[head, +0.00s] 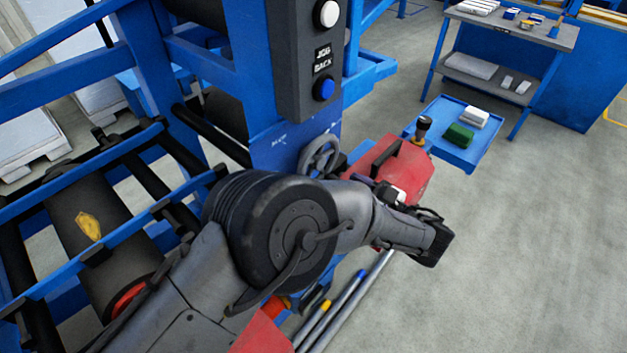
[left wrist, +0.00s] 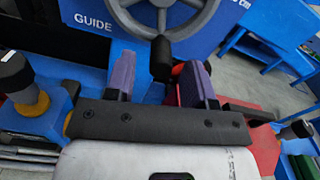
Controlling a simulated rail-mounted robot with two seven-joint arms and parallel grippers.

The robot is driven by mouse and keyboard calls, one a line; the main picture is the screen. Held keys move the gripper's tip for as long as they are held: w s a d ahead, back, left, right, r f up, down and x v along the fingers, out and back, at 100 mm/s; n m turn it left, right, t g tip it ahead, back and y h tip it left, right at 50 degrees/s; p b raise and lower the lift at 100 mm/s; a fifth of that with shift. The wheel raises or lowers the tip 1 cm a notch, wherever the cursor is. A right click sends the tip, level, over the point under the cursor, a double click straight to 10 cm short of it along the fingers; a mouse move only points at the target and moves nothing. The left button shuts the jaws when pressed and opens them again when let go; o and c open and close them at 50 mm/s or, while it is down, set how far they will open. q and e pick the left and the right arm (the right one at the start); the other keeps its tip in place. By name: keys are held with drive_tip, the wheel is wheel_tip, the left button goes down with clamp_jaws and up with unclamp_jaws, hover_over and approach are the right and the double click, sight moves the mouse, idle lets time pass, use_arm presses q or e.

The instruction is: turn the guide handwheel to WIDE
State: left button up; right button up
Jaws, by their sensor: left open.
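The guide handwheel (head: 318,155) is a grey spoked wheel on the blue machine post, partly hidden behind my left arm in the head view. My left gripper (left wrist: 160,76) is open, with one purple finger on each side of the handle in the picture. No grip shows, and I cannot tell whether either finger touches it. WIDE cannot be read in either view. My right gripper is not in view.
A control box (head: 298,60) with a white and a blue button hangs above the wheel. A red housing (head: 395,165) lies right of it, by a blue tray (head: 460,158) holding green and white blocks. Rollers and blue rails crowd the left.

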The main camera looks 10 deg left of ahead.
use_arm(q)
drive_tip(key=shift+x, duration=1.45)
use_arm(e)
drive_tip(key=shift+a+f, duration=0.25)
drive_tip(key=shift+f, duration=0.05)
use_arm(q)
drive_tip(key=shift+c, duration=0.5)
clamp_jaws()
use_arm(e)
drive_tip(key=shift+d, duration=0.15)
